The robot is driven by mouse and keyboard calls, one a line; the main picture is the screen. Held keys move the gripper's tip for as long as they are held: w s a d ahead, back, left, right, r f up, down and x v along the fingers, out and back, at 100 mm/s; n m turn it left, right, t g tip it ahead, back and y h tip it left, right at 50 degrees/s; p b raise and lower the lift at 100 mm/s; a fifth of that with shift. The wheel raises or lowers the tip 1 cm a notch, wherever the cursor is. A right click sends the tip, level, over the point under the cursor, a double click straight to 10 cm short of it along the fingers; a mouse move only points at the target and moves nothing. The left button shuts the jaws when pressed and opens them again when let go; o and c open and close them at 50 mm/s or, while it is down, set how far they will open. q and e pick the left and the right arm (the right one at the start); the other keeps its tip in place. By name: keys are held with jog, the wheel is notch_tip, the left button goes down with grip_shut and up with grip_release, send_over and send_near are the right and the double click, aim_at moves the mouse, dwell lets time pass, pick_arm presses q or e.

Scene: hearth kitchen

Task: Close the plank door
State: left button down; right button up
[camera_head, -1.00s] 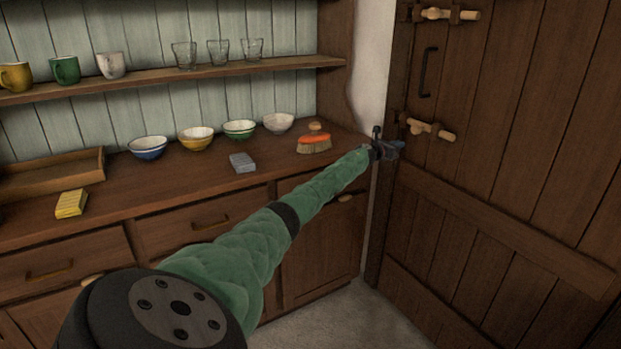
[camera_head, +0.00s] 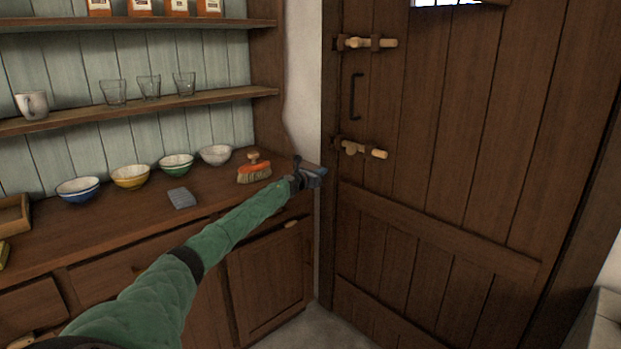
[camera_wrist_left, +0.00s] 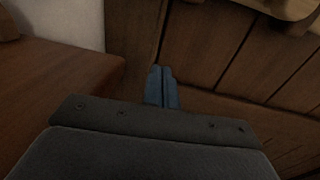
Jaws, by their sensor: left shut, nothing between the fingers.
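The plank door (camera_head: 455,150) fills the right half of the head view, made of dark brown vertical boards with a cross rail. It looks at or nearly in its frame; I cannot tell whether it is fully closed. It has a black pull handle (camera_head: 355,97) and two wooden bolts, an upper one (camera_head: 366,43) and a lower one (camera_head: 360,149). My left gripper (camera_head: 318,174) is shut and empty, near the door's left edge, below the lower bolt. Its blue fingers (camera_wrist_left: 162,86) are together in the wrist view, with door boards behind. My right gripper is not in view.
A wooden dresser (camera_head: 110,245) stands left of the door, its counter end close to my left gripper. On it are several bowls, a grey block (camera_head: 181,198) and an orange brush (camera_head: 254,171). Shelves above hold glasses and a mug (camera_head: 32,105). Some floor (camera_head: 320,328) shows below.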

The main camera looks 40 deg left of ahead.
pick_arm(q)
jog(key=s, duration=0.5)
jog(key=shift+s+a, duration=0.25)
jog(key=shift+s, duration=0.1)
